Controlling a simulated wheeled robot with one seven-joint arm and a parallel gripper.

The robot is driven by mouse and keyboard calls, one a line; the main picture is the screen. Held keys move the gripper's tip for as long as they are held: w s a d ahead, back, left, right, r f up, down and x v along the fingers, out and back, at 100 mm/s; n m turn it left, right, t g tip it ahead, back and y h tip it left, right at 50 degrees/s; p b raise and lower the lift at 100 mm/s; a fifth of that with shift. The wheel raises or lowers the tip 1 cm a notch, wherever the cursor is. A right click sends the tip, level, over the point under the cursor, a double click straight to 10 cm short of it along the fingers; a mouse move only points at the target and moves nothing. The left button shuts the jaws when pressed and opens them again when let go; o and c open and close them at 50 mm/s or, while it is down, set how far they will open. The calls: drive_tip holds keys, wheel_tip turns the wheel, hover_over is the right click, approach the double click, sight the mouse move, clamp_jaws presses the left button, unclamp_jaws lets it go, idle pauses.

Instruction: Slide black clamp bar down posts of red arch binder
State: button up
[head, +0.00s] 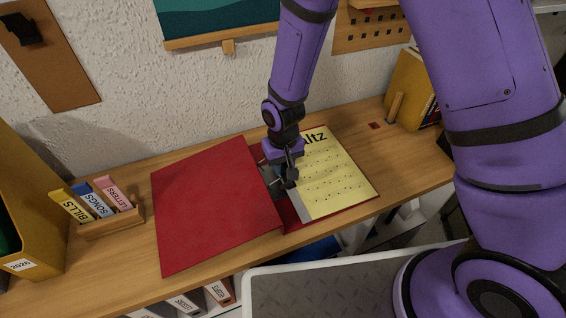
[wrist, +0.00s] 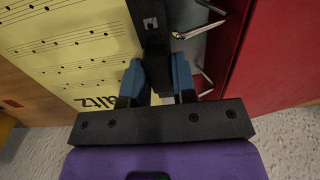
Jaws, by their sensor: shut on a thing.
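The red binder lies open on the desk, its bare cover (head: 215,205) to the left and a yellow music sheet (head: 335,175) on its right side. My gripper (head: 285,178) points down over the binder's spine, beside the sheet's left edge. In the wrist view, my blue-tipped fingers (wrist: 157,82) are shut on the black clamp bar (wrist: 147,18), one on each side. Bent metal arch posts (wrist: 200,28) stand beside the bar, towards the red cover. The gripper hides most of the bar in the head view. I cannot tell how high the bar sits on the posts.
A wooden box (head: 112,222) with labelled cards and a yellow file (head: 30,210) stand at the left. Yellow books (head: 412,88) stand at the back right. The wall runs close behind the desk. A grey tray (head: 340,290) is in front, below the desk edge.

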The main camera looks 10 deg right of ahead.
drive_tip(key=o, duration=1)
drive_tip(key=shift+r, duration=4.45)
